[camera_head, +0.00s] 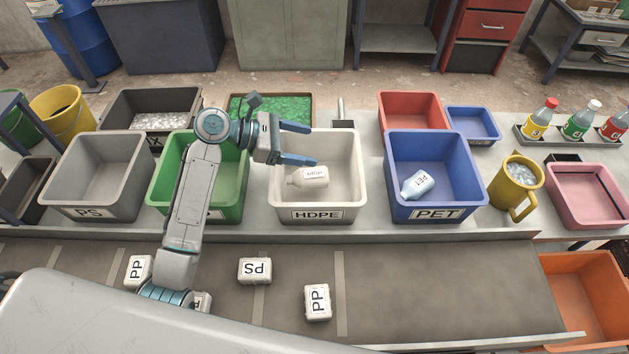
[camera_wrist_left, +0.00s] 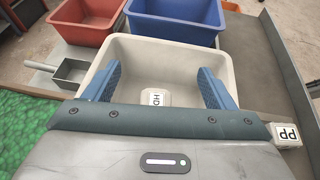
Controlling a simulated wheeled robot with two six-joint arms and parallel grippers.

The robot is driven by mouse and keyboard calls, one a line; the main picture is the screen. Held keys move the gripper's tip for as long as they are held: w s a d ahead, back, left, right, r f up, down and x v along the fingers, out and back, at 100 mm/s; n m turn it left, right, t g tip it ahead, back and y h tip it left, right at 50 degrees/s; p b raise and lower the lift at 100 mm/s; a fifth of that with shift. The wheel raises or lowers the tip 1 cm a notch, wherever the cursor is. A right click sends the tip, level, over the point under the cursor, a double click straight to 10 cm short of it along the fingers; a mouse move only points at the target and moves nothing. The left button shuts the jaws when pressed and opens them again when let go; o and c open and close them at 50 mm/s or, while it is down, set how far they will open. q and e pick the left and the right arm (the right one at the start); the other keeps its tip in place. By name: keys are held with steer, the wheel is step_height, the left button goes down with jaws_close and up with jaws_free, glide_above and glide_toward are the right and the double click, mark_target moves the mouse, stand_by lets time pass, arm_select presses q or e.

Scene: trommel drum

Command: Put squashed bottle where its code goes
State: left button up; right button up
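A white bottle labelled HDPE (camera_head: 312,177) lies on its side in the cream bin marked HDPE (camera_head: 318,214). A pale blue bottle labelled PET (camera_head: 418,185) lies in the blue bin marked PET (camera_head: 436,214). I cannot tell for sure which one is squashed. My left gripper (camera_head: 305,144) is open above the HDPE bin, its fingers apart with nothing between them. In the left wrist view the open fingers (camera_wrist_left: 158,82) frame the HDPE bottle (camera_wrist_left: 157,98), which lies below them in the bin. My right gripper is not in view.
A grey PS bin (camera_head: 97,212) and a green bin (camera_head: 160,190) stand to the left. White blocks marked PP (camera_head: 318,302) and PS (camera_head: 254,270) lie on the belt (camera_head: 420,290). A yellow mug (camera_head: 518,180) and pink bin (camera_head: 587,210) stand right.

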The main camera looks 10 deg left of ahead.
arm_select(q)
steer(key=b+v, duration=0.3)
steer(key=v, duration=0.7)
steer(key=shift+a, duration=0.4)
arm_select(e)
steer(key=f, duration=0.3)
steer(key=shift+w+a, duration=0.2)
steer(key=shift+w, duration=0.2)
arm_select(q)
steer(key=shift+r, duration=0.1)
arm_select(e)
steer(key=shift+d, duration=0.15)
